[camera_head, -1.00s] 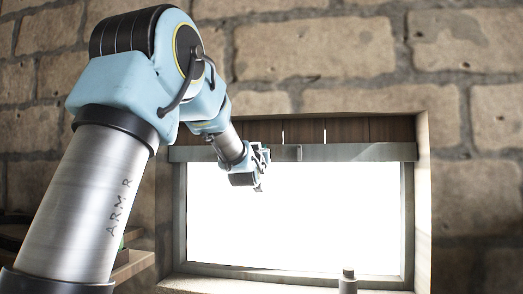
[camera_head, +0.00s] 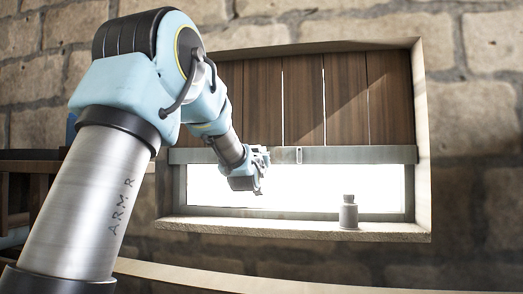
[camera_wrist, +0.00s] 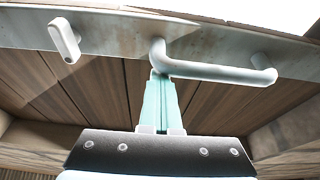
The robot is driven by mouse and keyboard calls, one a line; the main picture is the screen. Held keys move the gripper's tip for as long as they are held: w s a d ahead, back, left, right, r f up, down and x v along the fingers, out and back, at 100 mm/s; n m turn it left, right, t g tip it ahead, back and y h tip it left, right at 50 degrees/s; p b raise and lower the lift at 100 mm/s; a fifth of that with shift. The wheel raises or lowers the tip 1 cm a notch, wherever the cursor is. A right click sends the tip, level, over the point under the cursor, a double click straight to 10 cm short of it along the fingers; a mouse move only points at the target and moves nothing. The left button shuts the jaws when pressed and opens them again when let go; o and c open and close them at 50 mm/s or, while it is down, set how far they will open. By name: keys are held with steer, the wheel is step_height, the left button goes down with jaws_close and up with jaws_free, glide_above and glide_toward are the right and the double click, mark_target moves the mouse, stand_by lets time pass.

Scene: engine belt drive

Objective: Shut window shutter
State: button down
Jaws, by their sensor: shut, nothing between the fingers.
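The window shutter (camera_head: 262,95) is made of brown vertical planks with a grey metal bar (camera_head: 350,155) along its lower edge. It covers the upper part of the window, and a bright gap (camera_head: 290,187) shows between the bar and the sill. My gripper (camera_head: 262,178) is in front of the bar, left of its middle. In the wrist view, my gripper's teal fingers (camera_wrist: 160,78) are shut and empty. Their tips are at the bent end of a pale handle (camera_wrist: 220,70) on the bar; I cannot tell whether they touch. A pale latch-like piece (camera_wrist: 66,40) is also on the bar.
A small grey bottle (camera_head: 348,212) stands on the stone sill (camera_head: 290,230), below the shutter's right half. The stone wall (camera_head: 470,200) surrounds the window recess. A wooden shelf (camera_head: 35,165) is at the left, partly behind my arm.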

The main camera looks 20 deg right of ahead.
step_height(320, 180, down, 20)
steer(key=b, duration=1.4)
steer(key=shift+f, duration=0.15)
